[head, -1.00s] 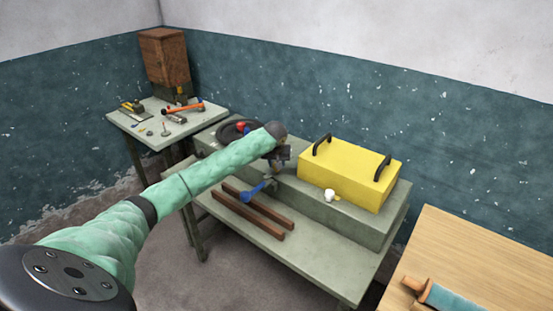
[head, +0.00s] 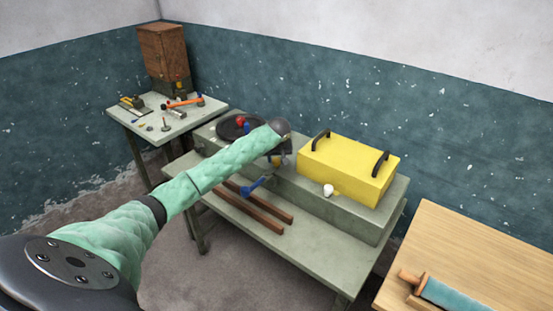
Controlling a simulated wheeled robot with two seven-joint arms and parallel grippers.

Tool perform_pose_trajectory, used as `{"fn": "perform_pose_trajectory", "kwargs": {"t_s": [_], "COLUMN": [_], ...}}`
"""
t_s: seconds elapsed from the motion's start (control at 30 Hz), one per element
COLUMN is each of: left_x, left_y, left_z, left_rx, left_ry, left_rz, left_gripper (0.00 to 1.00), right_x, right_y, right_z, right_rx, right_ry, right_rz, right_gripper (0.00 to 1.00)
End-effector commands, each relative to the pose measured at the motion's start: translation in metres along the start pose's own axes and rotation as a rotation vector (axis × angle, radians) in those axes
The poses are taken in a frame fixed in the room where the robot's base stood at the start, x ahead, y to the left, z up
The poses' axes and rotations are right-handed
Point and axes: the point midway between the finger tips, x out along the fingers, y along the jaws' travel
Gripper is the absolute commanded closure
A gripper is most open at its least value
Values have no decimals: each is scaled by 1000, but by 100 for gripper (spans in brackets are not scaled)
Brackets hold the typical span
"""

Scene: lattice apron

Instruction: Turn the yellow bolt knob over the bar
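My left arm reaches across from the lower left. Its dark gripper (head: 280,155) is at the front edge of the raised grey step on the green-grey bench, left of the yellow box. It is small and partly hidden behind my forearm's end, so I cannot tell whether its fingers are open or shut. A small yellow spot (head: 275,161), possibly the bolt knob, shows right at the gripper. I cannot make out the bar or whether the gripper touches the knob. A blue lever-like piece (head: 253,186) sticks out from the step's front just below. My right gripper is not in view.
The yellow box (head: 345,170) with two black handles stands on the step, a white knob (head: 328,190) at its front. Two brown bars (head: 262,214) lie on the lower bench top. A dark round tray (head: 228,130) is behind my forearm. A wooden table (head: 470,255) is at right.

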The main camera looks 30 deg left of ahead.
Motion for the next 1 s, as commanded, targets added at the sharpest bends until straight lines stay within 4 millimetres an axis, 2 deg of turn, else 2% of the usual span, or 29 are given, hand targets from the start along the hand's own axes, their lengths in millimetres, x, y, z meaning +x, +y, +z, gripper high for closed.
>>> {"fn": "perform_pose_trajectory", "kwargs": {"t_s": [0.03,0.07,0.47,0.6,1.0], "left_x": [0,0,-4,-18,-70], "left_y": [0,0,0,0,0], "left_z": [-1,0,1,1,0], "left_rx": [0,0,1,1,1], "left_ry": [1,0,-1,0,0], "left_rz": [0,0,1,2,1], "left_gripper": [50,44,44,44,44], "right_x": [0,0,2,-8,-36], "right_y": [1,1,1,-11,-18], "right_z": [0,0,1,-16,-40], "right_rx": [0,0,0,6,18], "right_ry": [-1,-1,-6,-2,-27], "right_rz": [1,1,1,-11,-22], "right_gripper": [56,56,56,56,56]}}
